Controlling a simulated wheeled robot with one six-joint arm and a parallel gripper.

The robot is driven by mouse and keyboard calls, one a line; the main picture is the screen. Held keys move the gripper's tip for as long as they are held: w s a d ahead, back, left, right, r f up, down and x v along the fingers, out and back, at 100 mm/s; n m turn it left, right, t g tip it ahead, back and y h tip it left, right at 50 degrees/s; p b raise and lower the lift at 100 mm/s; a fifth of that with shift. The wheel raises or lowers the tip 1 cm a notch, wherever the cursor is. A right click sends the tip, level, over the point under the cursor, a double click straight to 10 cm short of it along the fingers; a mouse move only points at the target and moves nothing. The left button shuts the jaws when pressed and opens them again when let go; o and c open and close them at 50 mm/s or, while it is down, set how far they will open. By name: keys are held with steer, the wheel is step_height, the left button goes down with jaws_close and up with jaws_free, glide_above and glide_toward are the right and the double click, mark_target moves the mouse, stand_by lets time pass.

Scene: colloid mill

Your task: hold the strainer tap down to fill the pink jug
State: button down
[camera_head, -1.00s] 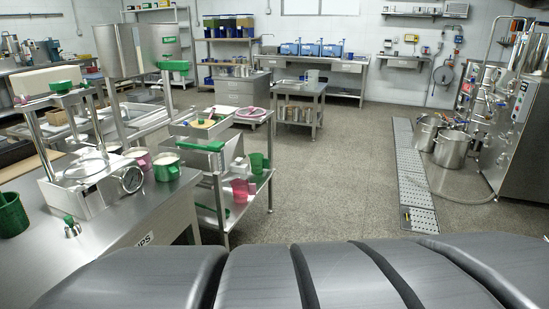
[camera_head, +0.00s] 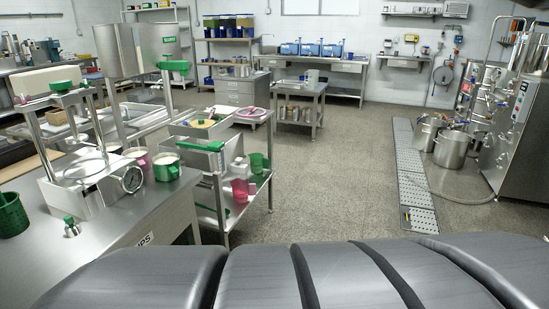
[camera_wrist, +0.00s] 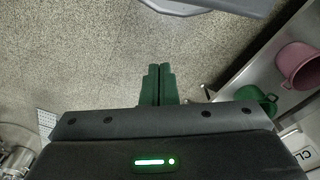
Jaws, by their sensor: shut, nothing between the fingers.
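A pink jug (camera_head: 240,191) stands on the lower shelf of the steel cart, below the strainer unit's outlet side. The strainer unit (camera_head: 208,160) is on the cart top, with a green lever-like part (camera_head: 201,146) at its front; I cannot tell if this is the tap. In the wrist view a pink jug (camera_wrist: 299,66) shows at the right edge, beside a green one (camera_wrist: 256,103). My gripper (camera_wrist: 159,70) points over bare floor with its green fingers together and nothing between them. It is left of the jugs, apart from them. It does not show in the head view.
A drain grate (camera_head: 415,180), steel pots (camera_head: 450,148) and a machine (camera_head: 522,125) are at right. The middle floor is clear.

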steer(key=w+d+r+p, duration=0.1)
steer(key=w+d+r, duration=0.1)
steer(key=w, duration=0.9)
steer(key=w+d+r+n+p, duration=0.1)
steer(key=w+d, duration=0.3)
steer(key=w, duration=0.7)
steer(key=shift+d+r+g+p, duration=0.15)
steer(key=shift+r+g+p, duration=0.25)
steer(key=shift+r+p, duration=0.25)
steer(key=shift+w, duration=0.2)
